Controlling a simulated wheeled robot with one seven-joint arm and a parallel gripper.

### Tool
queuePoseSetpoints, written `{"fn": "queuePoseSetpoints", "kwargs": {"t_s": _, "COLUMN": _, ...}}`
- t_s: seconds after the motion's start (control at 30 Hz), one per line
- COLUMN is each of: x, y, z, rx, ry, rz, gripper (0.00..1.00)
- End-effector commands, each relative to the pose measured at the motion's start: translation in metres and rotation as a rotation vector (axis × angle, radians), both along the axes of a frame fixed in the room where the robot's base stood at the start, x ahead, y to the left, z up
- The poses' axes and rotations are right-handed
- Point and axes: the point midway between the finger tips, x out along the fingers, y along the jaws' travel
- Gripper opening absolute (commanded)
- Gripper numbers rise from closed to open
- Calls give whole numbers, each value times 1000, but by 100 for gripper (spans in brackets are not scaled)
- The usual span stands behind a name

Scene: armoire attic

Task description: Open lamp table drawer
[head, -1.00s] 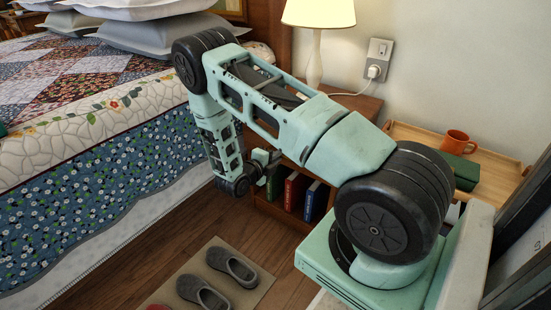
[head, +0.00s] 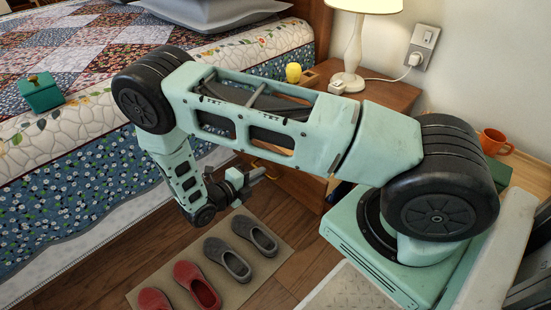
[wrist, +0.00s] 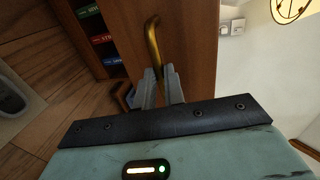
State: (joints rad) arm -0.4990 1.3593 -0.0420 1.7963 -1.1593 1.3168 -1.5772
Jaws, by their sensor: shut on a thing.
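The lamp table (head: 385,93) stands beside the bed, with a white-shaded lamp (head: 354,45) on top. In the wrist view its brown drawer front (wrist: 192,35) carries a curved brass handle (wrist: 153,38). My gripper (wrist: 160,75) is shut on the lower end of this handle, one finger to each side. In the head view the gripper (head: 268,173) is small and low, in front of the table, with a bit of the brass handle beside it. My arm hides much of the table front, so I cannot tell how far out the drawer is.
Books (wrist: 95,28) stand in the open shelf by the drawer front. Grey slippers (head: 240,250) and red slippers (head: 195,285) lie on a floor mat. The bed (head: 75,130) bounds the left. An orange mug (head: 494,141) stands at the right. Wood floor (head: 320,250) is clear.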

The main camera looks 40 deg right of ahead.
Motion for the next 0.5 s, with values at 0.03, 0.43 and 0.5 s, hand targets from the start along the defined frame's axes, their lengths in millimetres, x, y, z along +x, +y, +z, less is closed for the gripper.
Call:
{"fn": "queuePoseSetpoints", "kwargs": {"t_s": 0.03, "x": -1, "y": 11, "z": 0, "rx": 0, "ry": 0, "rz": 2, "gripper": 0}}
{"fn": "queuePoseSetpoints", "kwargs": {"t_s": 0.43, "x": -4, "y": 47, "z": 0, "rx": -1, "ry": 0, "rz": 0, "gripper": 0}}
{"fn": "queuePoseSetpoints", "kwargs": {"t_s": 0.5, "x": -4, "y": 48, "z": 0, "rx": -1, "ry": 0, "rz": -1, "gripper": 0}}
